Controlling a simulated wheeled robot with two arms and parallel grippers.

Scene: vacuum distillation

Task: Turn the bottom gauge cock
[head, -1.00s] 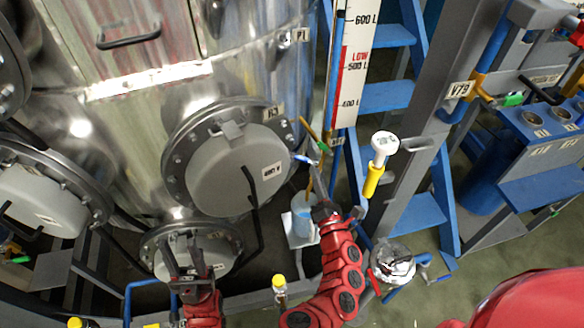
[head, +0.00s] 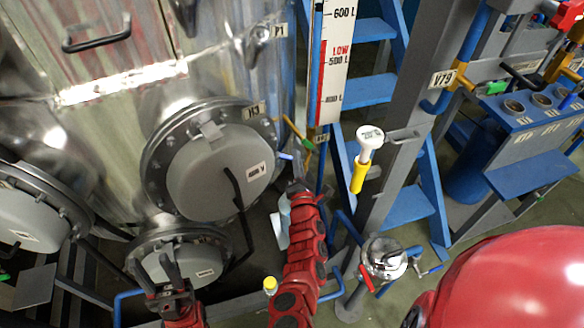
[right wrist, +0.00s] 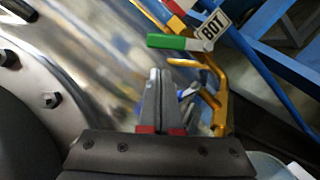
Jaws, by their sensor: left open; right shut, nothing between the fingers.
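The bottom gauge cock (right wrist: 166,42) shows in the right wrist view as a green handle lying crosswise beside a tag reading "BOT". It joins a yellow pipe (right wrist: 216,85) that bends downward. In the head view the green handle (head: 308,144) is small, below the level gauge. My right gripper (right wrist: 158,75) is shut and empty, with its fingertips just below the green handle and apart from it in the picture. The right gripper also shows in the head view (head: 297,165). My left gripper (head: 171,272) is open and empty in front of the lower round hatch.
The steel tank's round hatch (head: 220,175) with its black handle stands left of my right gripper. The level gauge board (head: 335,65) is above. A grey post (head: 405,110) and blue steps (head: 370,92) stand to the right. A blue handle (right wrist: 188,91) shows beside the fingers.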

